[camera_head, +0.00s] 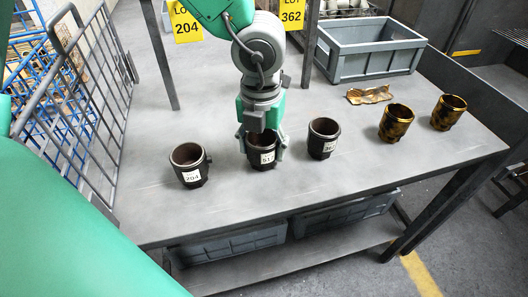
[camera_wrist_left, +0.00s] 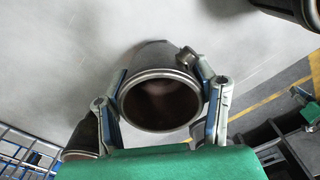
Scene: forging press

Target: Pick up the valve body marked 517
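The dark valve body marked 517 (camera_head: 262,158) stands upright on the grey table, in the row between the body marked 204 (camera_head: 190,167) and another labelled dark body (camera_head: 322,139), whose label is partly legible. My left gripper (camera_head: 263,141) is directly above it, with its fingers on either side of it. In the left wrist view, the valve body's open mouth (camera_wrist_left: 160,104) faces the camera. The left gripper's fingers (camera_wrist_left: 162,92) press close against both sides, with no clear gap, so it appears shut on the body. The body seems to rest on the table. My right gripper does not show.
A grey crate (camera_head: 368,53) stands behind. A wire mesh panel (camera_head: 88,105) borders the left. Yellow lot signs (camera_head: 185,22) hang at the back. The table front is clear.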

